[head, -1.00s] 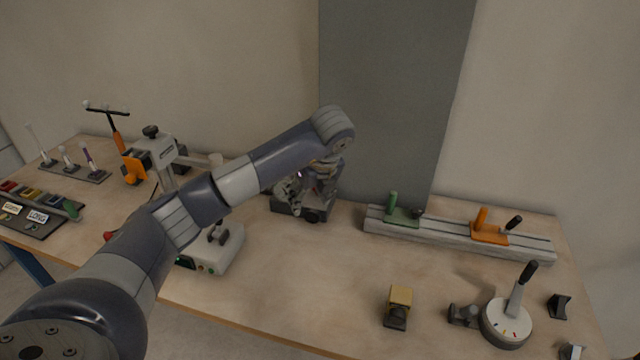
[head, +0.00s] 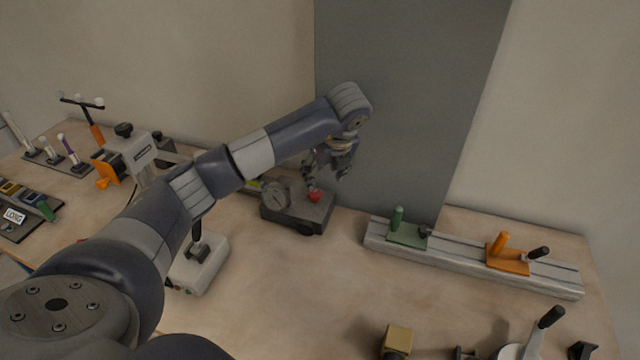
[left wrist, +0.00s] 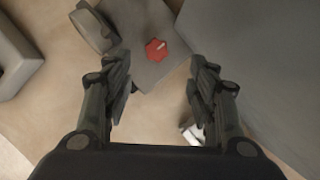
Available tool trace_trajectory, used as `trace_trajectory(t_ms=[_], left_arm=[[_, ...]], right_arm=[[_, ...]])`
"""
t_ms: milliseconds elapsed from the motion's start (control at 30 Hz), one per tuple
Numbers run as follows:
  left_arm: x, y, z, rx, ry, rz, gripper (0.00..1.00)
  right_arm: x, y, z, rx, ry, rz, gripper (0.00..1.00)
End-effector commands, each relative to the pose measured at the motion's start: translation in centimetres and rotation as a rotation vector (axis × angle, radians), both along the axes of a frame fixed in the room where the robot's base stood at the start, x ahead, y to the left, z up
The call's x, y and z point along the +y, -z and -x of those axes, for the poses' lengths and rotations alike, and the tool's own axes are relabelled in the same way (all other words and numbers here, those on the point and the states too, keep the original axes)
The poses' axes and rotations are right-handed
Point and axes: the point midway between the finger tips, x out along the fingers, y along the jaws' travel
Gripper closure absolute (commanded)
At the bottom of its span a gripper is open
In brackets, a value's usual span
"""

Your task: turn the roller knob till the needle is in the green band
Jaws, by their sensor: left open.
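A dark grey box stands at the back of the bench; its body (head: 299,211) carries a round dial gauge (head: 275,194) and a red knob (head: 315,196). In the left wrist view the red knob (left wrist: 156,50) has a pale pointer mark, and the dial (left wrist: 94,27) is seen from its edge. The needle and green band cannot be made out. My left gripper (head: 328,180) is open and empty, just above and beside the red knob. In the left wrist view the knob lies beyond and between the open fingers (left wrist: 160,95). My right gripper is not in view.
A grey rail (head: 470,258) with a green clamp (head: 406,232) and an orange clamp (head: 508,256) lies to the right. A box with a lever (head: 200,262) stands left, partly behind my arm. A yellow-topped block (head: 397,340) is in front. The middle of the bench is clear.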

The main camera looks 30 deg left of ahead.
Motion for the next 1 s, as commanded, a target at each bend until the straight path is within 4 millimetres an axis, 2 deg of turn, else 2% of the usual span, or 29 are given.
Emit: trace_trajectory(t_ms=[300,500,700,900,933,1000], left_arm=[[2.0,5.4,-1.0,0.005,-0.003,-0.001,0.47],[2.8,8.0,-1.6,0.002,-0.001,0.0,0.47],[3.2,8.8,-1.9,-0.001,0.0,-0.001,0.47],[3.2,8.9,-1.9,-0.001,0.0,-0.001,0.47],[3.2,8.9,-1.8,-0.001,0.0,-0.001,0.5],[3.2,8.9,-1.8,-0.001,0.0,-0.001,0.66]], right_arm=[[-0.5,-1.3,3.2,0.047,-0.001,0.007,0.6],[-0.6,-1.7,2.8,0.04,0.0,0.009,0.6],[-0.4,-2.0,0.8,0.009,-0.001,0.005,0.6],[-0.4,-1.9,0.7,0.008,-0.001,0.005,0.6],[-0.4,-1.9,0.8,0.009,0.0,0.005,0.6],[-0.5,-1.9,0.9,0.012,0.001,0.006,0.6]])
